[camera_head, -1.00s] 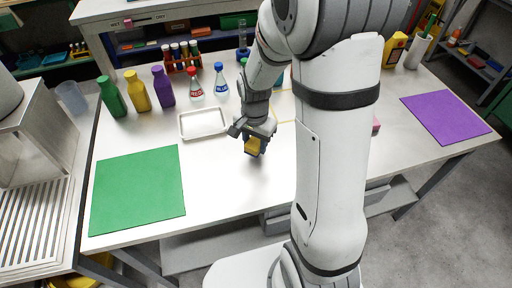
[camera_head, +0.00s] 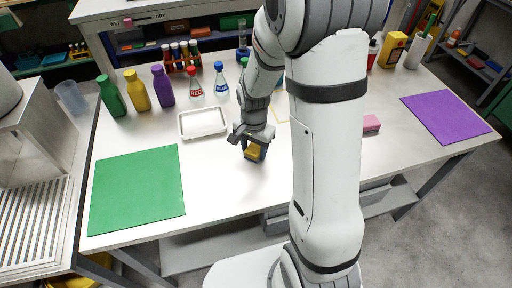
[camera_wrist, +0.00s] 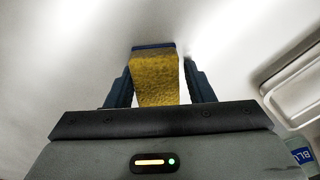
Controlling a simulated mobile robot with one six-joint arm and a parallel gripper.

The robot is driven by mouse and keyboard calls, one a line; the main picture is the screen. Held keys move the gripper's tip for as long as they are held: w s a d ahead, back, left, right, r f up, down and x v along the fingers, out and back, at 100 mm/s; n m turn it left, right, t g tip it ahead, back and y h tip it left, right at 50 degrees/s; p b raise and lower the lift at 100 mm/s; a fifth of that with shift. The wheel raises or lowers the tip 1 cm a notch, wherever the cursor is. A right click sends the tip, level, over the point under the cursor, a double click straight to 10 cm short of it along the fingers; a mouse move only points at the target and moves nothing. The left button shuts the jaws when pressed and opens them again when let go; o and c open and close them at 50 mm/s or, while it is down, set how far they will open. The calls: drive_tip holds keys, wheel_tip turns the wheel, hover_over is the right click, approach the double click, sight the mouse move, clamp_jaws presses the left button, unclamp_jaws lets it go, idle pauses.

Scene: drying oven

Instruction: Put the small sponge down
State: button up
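The small sponge (camera_head: 254,152), yellow with a dark blue layer, is between the fingers of my gripper (camera_head: 254,147), low over the white bench left of my forearm. In the wrist view the sponge (camera_wrist: 156,80) shows its yellow face between the two dark fingers (camera_wrist: 158,85). The left finger meets its side; a thin bright strip shows by the right finger. The fingers look closed around it. I cannot tell whether its underside touches the bench.
A green mat (camera_head: 137,190) lies left, a purple mat (camera_head: 445,116) right. A white tray (camera_head: 203,122) and several bottles, including the blue-capped flask (camera_head: 221,84), stand behind my gripper. A pink block (camera_head: 371,123) lies right of my arm. Bench around the sponge is clear.

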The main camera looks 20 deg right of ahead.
sight(255, 148)
drive_tip(key=shift+s+d+f, duration=0.15)
drive_tip(key=shift+s+f, duration=0.25)
drive_tip(key=shift+r+p, duration=0.45)
drive_tip(key=shift+r, duration=0.05)
wheel_tip(255, 148, up, 12)
drive_tip(key=s+r+n+t, duration=0.1)
drive_tip(key=s+r+n, duration=0.2)
drive_tip(key=s, duration=0.3)
drive_tip(key=s+r+n+t, duration=0.1)
drive_tip(key=s+r+n, duration=0.2)
drive_tip(key=s+n, duration=0.3)
drive_tip(key=shift+s+d+r+p, duration=0.3)
drive_tip(key=shift+s+d+r, duration=0.1)
drive_tip(key=shift+s, duration=0.25)
drive_tip(key=shift+r+p, duration=0.25)
drive_tip(key=shift+p, duration=0.05)
